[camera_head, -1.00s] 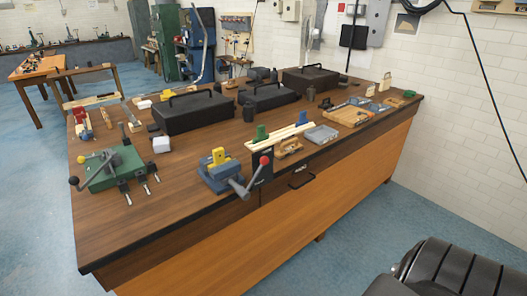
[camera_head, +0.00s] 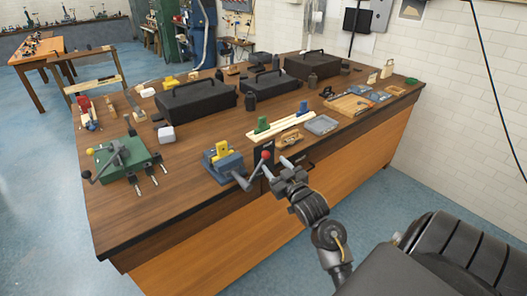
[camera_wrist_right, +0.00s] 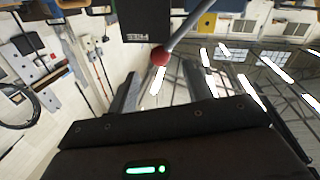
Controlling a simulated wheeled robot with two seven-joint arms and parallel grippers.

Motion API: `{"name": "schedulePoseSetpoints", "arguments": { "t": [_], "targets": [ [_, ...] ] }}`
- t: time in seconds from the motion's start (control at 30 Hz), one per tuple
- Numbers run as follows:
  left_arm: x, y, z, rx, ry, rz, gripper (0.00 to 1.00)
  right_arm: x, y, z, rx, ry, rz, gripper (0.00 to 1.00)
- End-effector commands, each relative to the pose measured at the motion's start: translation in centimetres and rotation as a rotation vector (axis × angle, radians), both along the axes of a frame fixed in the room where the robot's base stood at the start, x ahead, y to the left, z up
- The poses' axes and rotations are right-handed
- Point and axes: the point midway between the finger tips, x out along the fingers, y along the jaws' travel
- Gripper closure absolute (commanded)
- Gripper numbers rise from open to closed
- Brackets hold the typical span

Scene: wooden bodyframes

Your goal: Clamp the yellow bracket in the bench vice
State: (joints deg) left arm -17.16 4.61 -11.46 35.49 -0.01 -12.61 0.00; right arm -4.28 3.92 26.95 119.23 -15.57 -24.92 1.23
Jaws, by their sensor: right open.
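The blue bench vice (camera_head: 222,168) is at the front edge of the bench in the head view. The yellow bracket (camera_head: 222,149) stands upright at the vice's jaws; I cannot tell whether the jaws press on it. The vice's grey handle (camera_head: 240,181) ends in a red ball (camera_head: 266,155), which also shows in the right wrist view (camera_wrist_right: 160,56). My right gripper (camera_head: 277,168) is open and empty, close beside the red ball. In the wrist view the ball shows between the tips of the fingers, seemingly just beyond them. My left gripper is not in view.
A green machine vice (camera_head: 125,160) stands to the left on the wooden bench (camera_head: 185,205). Wooden strips (camera_head: 280,126) with green and blue blocks lie right of the blue vice. Black toolboxes (camera_head: 196,99) stand behind. Bare bench top lies between the two vices.

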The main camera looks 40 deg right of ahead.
Motion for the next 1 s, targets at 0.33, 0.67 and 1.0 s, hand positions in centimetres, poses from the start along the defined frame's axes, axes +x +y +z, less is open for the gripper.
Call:
{"name": "schedulePoseSetpoints", "arguments": {
  "t": [0.33,0.67,1.0],
  "targets": [
    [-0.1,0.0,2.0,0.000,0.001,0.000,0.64,6.3,-1.4,0.3,0.003,0.000,0.000,0.50],
    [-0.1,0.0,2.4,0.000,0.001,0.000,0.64,8.8,-1.9,0.0,0.001,0.001,0.001,0.50],
    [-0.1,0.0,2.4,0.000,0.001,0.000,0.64,8.8,-1.9,0.0,0.000,0.001,0.001,0.63]
  ]
}}
